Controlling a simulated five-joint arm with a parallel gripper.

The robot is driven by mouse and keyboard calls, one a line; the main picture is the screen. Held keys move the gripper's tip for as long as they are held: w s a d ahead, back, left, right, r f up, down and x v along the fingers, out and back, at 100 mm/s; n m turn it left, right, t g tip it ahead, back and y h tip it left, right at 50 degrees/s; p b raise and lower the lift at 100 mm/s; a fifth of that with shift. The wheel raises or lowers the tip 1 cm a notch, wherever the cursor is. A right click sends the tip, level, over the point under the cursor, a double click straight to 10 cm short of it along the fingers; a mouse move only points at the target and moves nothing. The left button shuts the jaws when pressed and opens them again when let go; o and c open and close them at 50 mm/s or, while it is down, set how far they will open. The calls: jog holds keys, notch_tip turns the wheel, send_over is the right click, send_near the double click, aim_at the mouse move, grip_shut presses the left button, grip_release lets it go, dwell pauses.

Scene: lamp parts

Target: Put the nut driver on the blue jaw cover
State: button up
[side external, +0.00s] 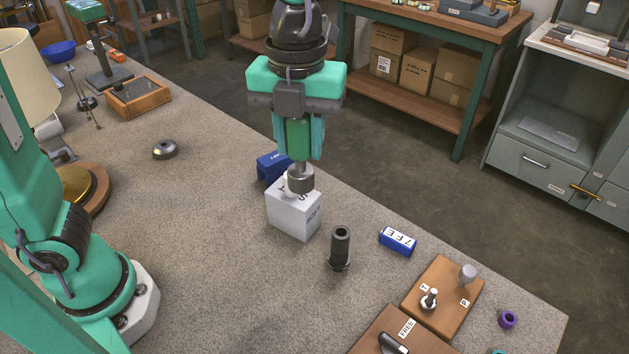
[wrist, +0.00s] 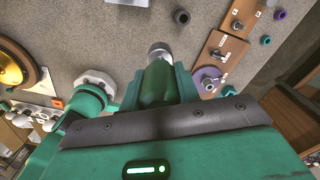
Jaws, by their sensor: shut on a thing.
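My gripper (side external: 299,150) points down, its two teal fingers shut on the green handle of the nut driver (side external: 299,132). The driver hangs upright, its metal socket lowest, in front of or just over the top of a white lettered box; I cannot tell if they touch. In the wrist view the driver (wrist: 155,88) sits between the fingers, socket outward. A blue, channel-shaped piece (side external: 270,168), which looks like the jaw cover, lies behind the box, partly hidden by it. Another blue block (side external: 397,241) with a white label lies to the right.
The white box (side external: 293,214) stands under my gripper. A dark upright cylinder (side external: 340,248) stands to its right. Wooden boards (side external: 443,287) with small parts lie front right, near a purple ring (side external: 508,319). A dark round weight (side external: 165,149) sits left. The bench middle is clear.

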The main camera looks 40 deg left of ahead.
jog(key=w+a+n, duration=1)
jog(key=a, duration=0.3)
jog(key=shift+w+a+f, duration=0.85)
jog(key=shift+a+f, duration=0.95)
jog(key=shift+f, duration=0.9)
jog(key=shift+w+a+f, duration=0.9)
jog(key=shift+a+f, duration=0.85)
jog(key=shift+f, duration=1)
jog(key=shift+w+a+f, duration=0.85)
jog(key=shift+a+f, duration=0.95)
jog(key=shift+f, duration=0.9)
jog(key=shift+f, duration=0.15)
jog(key=o, duration=1)
jog(key=shift+o, duration=0.2)
